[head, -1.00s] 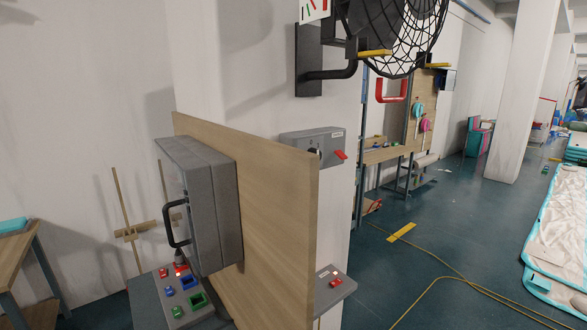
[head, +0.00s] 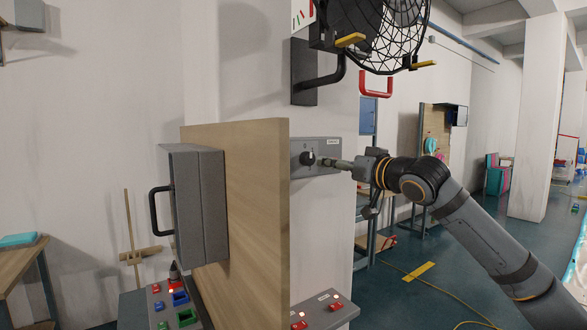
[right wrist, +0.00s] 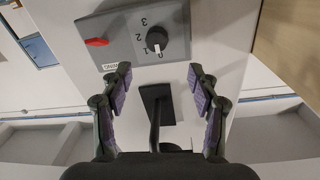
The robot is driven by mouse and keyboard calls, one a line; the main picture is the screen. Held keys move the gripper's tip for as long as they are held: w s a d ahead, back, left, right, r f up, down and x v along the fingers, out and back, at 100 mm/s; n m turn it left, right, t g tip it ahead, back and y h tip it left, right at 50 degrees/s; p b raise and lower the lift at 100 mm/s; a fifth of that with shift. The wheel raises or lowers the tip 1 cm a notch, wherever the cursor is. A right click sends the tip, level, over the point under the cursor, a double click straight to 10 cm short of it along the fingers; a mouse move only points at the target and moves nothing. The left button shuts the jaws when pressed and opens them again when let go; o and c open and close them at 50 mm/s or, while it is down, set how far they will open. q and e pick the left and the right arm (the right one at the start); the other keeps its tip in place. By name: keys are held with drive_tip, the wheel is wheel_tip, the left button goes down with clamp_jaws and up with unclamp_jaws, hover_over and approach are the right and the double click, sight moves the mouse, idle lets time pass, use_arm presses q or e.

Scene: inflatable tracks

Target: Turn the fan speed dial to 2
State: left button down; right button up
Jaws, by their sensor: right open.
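The fan speed dial (head: 307,158) is a black knob on a grey box (head: 297,171) fixed to the white pillar. In the right wrist view the dial (right wrist: 156,39) shows a white mark, with the digits 0, 1, 2 and 3 around it. The mark appears to point at 0. My right gripper (head: 334,164) reaches in from the right, close to the dial. In the right wrist view my right gripper (right wrist: 160,76) is open and empty, its fingers apart and short of the dial. My left gripper is out of view.
A red switch (right wrist: 97,41) sits beside the dial on the same box. A wooden board (head: 257,200) stands just left of it. The caged fan (head: 375,35) hangs above on a black bracket (head: 318,80). A panel with red switches (head: 320,310) is below.

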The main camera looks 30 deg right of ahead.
sight(311, 160)
drive_tip(key=w+p, duration=0.9)
drive_tip(key=w, duration=0.1)
drive_tip(key=shift+w+d+p, duration=0.1)
drive_tip(key=shift+w+p, duration=0.05)
drive_tip(key=shift+p, duration=0.25)
drive_tip(key=shift+w+f, duration=0.15)
drive_tip(key=shift+w, duration=0.25)
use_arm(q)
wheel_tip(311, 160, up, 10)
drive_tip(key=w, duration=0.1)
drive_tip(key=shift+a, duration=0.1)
use_arm(e)
drive_tip(key=shift+c, duration=0.2)
drive_tip(key=c, duration=1.1)
drive_tip(key=shift+c, duration=0.2)
